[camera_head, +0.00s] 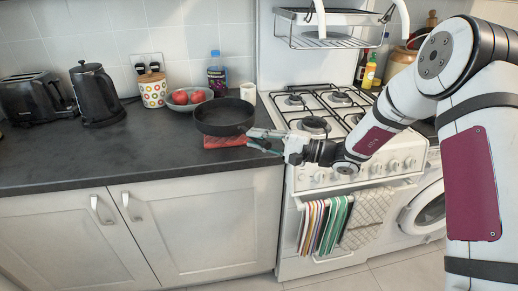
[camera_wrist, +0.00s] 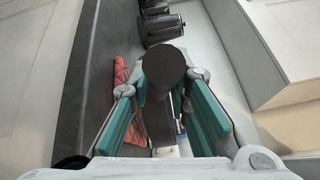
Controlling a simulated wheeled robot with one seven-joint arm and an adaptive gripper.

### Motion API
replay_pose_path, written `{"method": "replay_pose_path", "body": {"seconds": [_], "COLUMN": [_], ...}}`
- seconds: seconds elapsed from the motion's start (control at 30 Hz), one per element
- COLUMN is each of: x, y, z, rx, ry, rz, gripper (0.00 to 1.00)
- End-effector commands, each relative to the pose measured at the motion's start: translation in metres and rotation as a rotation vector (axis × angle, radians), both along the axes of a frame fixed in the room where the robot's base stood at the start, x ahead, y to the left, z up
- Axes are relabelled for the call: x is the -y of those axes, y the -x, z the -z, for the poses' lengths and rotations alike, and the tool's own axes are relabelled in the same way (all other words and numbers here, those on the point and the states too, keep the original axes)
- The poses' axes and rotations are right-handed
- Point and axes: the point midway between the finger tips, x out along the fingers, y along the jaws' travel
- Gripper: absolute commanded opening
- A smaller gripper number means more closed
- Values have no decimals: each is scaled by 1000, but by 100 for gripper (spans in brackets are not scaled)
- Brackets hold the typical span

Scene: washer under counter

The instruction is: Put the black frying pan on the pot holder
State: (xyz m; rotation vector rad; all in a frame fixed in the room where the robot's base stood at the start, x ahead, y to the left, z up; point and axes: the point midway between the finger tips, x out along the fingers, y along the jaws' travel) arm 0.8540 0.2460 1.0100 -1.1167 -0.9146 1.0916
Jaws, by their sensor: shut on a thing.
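The black frying pan (camera_head: 224,117) is at the counter's right part, near the stove, and looks roughly level. The red pot holder (camera_head: 225,142) shows below the pan's front edge; the pan hides the rest of it. I cannot tell whether the pan touches it. My gripper (camera_head: 264,141) reaches in from the right and is shut on the pan's handle. In the wrist view, a dark round part of the pan (camera_wrist: 165,68) shows between the teal finger pads, and the pot holder (camera_wrist: 121,88) lies to the left.
Behind the pan are a bowl of red fruit (camera_head: 188,98), a white mug (camera_head: 248,92), a blue-capped bottle (camera_head: 217,76) and a dotted canister (camera_head: 153,90). A kettle (camera_head: 96,95) and toaster (camera_head: 36,98) stand left. The gas stove (camera_head: 320,108) is right. The counter's front left is clear.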

Motion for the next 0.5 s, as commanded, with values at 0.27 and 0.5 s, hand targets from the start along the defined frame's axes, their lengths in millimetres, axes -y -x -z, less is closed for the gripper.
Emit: {"method": "replay_pose_path", "body": {"seconds": [0.27, 0.5], "x": [2, 3], "y": [0, 0], "z": [30, 31], "rx": [0, 0], "ry": [-1, 0], "rz": [2, 3], "gripper": [0, 0]}}
